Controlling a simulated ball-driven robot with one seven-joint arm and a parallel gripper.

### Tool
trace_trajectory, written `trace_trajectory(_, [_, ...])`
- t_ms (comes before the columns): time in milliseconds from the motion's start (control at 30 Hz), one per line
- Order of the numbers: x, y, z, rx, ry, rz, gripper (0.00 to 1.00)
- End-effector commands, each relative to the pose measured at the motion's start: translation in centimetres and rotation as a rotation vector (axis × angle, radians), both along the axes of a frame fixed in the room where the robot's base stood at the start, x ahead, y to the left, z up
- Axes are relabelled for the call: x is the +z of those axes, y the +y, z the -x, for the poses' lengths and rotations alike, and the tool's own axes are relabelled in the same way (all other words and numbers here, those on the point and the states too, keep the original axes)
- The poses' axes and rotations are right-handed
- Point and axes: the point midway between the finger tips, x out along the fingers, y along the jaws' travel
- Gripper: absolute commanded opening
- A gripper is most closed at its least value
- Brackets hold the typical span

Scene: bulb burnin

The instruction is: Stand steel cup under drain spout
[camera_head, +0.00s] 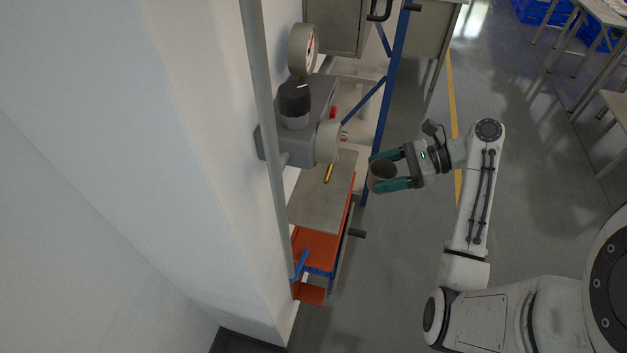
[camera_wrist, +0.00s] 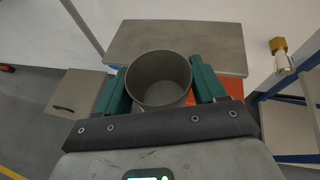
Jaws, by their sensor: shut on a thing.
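My gripper (camera_head: 382,172) is shut on a grey steel cup (camera_head: 381,176), with a green finger on either side of it. The wrist view shows the cup (camera_wrist: 158,80) between the green fingers (camera_wrist: 160,88), open side up and empty inside. The cup is in the air, to the right of a grey shelf (camera_head: 312,212) in the head view. A small brass piece (camera_head: 328,173), likely the drain spout, shows over the shelf below a grey valve body (camera_head: 312,115). A brass fitting (camera_wrist: 278,45) also shows at right in the wrist view, apart from the cup.
A round gauge (camera_head: 302,48) and a black knob (camera_head: 294,100) sit on the valve body. A grey pipe (camera_head: 262,90) runs along the white wall. Blue frame bars (camera_head: 392,80) stand behind the gripper. Orange shelves (camera_head: 316,248) lie below.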

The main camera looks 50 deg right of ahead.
Motion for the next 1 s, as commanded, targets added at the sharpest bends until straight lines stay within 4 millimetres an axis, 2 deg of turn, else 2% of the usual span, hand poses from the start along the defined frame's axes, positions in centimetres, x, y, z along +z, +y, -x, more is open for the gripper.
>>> trace_trajectory(67, [-0.6, 0.6, -0.7, 0.005, -0.001, 0.002, 0.35])
trace_trajectory(400, [0.1, 5.1, -7.1, 0.002, 0.000, -0.001, 0.35])
trace_trajectory(733, [0.0, 6.9, -9.8, 0.001, 0.001, -0.001, 0.35])
trace_trajectory(967, [0.0, 9.1, -12.9, 0.002, 0.001, -0.001, 0.35])
trace_trajectory(1000, [-0.7, 9.0, -12.8, -0.003, 0.002, -0.004, 0.35])
